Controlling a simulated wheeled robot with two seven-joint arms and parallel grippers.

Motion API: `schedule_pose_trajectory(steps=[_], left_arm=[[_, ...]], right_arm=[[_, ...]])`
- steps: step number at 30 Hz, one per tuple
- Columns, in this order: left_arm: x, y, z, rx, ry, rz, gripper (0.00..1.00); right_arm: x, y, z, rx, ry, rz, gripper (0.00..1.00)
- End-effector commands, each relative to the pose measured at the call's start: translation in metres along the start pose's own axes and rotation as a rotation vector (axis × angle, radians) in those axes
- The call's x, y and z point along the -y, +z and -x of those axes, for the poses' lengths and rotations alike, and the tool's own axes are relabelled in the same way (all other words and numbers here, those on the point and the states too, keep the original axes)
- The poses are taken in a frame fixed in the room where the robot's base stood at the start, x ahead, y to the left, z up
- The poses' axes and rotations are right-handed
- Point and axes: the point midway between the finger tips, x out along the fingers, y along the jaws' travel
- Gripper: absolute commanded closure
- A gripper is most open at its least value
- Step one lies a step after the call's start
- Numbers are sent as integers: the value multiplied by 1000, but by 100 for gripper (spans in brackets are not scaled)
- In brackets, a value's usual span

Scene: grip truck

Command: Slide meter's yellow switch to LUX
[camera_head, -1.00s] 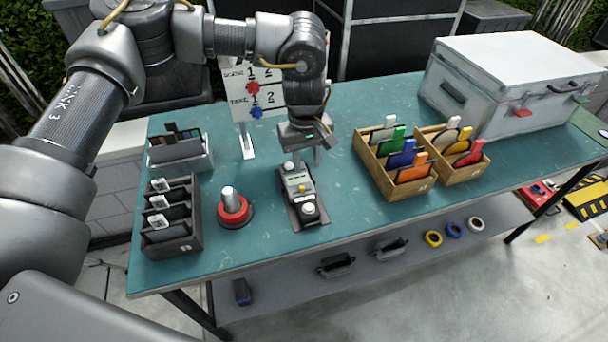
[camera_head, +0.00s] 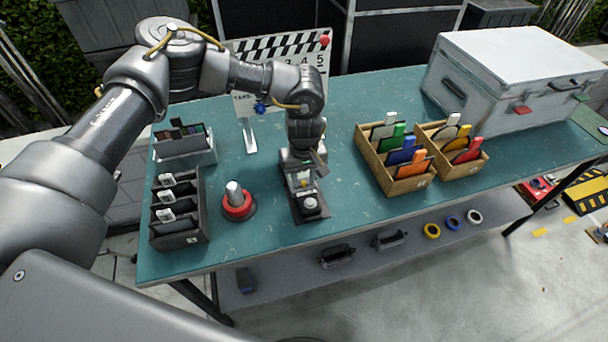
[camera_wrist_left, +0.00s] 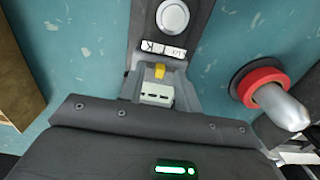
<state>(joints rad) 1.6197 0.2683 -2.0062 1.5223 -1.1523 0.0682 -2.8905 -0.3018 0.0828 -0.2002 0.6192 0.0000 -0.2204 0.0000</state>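The meter (camera_head: 309,205) lies on the teal table, dark with a white dome at its near end. Its yellow switch (camera_head: 304,183) shows just in front of my left gripper (camera_head: 303,166). In the left wrist view the yellow switch (camera_wrist_left: 159,71) sits between a pale block (camera_wrist_left: 156,93) and two small white labels (camera_wrist_left: 163,50), upside down; one seems to read LUX, the other K. I cannot tell which label the switch is set to. My left gripper points down over the meter's far half, its fingers apart, partly hidden by its wrist. Contact with the switch is unclear. My right gripper is out of view.
A red-ringed knob (camera_head: 238,203) and a dark slotted rack (camera_head: 178,215) stand left of the meter. Wooden boxes of coloured cards (camera_head: 405,170) and a grey case (camera_head: 515,80) stand right. A clapperboard (camera_head: 285,60) stands behind. Table in front is clear.

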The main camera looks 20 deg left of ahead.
Motion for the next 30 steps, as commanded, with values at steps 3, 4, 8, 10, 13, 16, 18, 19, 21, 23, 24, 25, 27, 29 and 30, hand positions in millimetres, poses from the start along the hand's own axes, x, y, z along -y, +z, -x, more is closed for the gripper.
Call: schedule_pose_trajectory(steps=[3,4,8,10,13,16,18,19,21,23,24,25,27,29,30], left_arm=[[0,0,-4,-1,1,0,67],[0,0,-4,-1,2,0,67],[0,0,-5,-1,1,0,67],[0,0,-5,-1,1,0,67],[0,0,-5,-1,1,0,79],[0,0,-4,-1,1,0,92],[0,0,-4,-1,1,0,100],[0,0,-4,-1,1,0,100],[0,0,-4,-1,1,0,100],[0,0,-4,-1,1,0,100],[0,0,-4,-1,1,0,100],[0,0,-4,-1,1,0,100],[1,0,-5,-1,1,1,100],[4,0,-6,0,1,1,100],[9,-1,-7,0,0,2,100]], right_arm=[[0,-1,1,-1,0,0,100],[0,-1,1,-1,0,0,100],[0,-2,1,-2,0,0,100],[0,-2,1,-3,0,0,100],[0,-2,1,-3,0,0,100],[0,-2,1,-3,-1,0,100],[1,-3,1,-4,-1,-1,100],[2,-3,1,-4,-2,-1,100],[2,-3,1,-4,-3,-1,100],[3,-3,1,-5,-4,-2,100],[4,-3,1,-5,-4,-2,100],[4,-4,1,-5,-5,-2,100],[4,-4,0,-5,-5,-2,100],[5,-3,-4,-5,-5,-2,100],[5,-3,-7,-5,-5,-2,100]])
